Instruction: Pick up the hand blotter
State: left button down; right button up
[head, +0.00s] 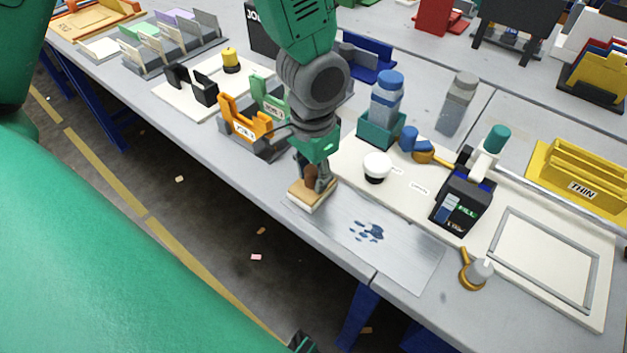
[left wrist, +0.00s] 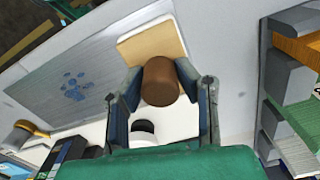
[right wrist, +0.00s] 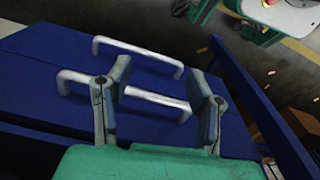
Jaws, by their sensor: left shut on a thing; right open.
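The hand blotter (head: 304,196) has a brown knob and a tan block with a pale underside. It is at the left end of a grey metal sheet (head: 405,255) on the table. My left gripper (head: 316,178) is shut on the blotter's brown knob (left wrist: 161,82), with a finger on each side of it in the left wrist view. I cannot tell whether the block touches the surface. My right gripper (right wrist: 158,100) is open and empty, facing blue drawers with metal handles.
Blue ink spots (head: 366,232) mark the sheet. A white-topped jar (head: 377,166), a black FILL device (head: 457,200) and a grey-and-orange holder (head: 250,130) stand around the gripper. A small grey object with an orange handle (head: 476,271) is near the front edge.

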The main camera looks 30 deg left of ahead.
aim_at(314, 169)
pick_arm(q)
notch_tip(314, 169, up, 10)
jog(key=p, duration=0.2)
jog(key=shift+p, duration=0.3)
jog(key=c, duration=2.2)
grip_release()
